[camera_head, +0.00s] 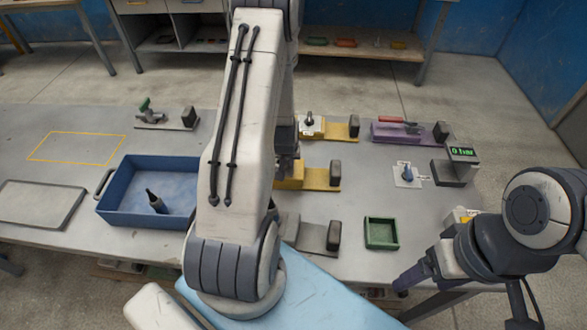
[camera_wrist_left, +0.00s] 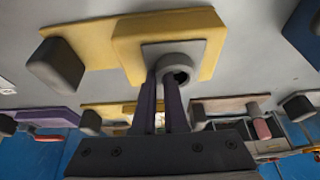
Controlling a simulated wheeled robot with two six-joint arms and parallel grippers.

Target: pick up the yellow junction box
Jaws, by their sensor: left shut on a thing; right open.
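The yellow junction box (camera_head: 291,178) is a yellow block near the middle of the bench, partly hidden behind my left arm in the head view. In the left wrist view the yellow block (camera_wrist_left: 128,48) carries a grey plate and a grey round fitting with a dark hole. My left gripper (camera_wrist_left: 163,85) is shut on this fitting, its purple fingers close together. I cannot tell whether the box touches the yellow base (camera_head: 325,180) under it. My right gripper (camera_head: 408,279) is open and empty at the bench's front right edge.
A blue tray (camera_head: 103,205) holding a dark pointed thing stands left. Right are a green tray (camera_head: 381,247), a white plate with a blue knob (camera_head: 407,175) and a display (camera_head: 462,153). Yellow (camera_head: 340,130) and purple (camera_head: 385,138) holders stand behind. Free bench lies right of the box.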

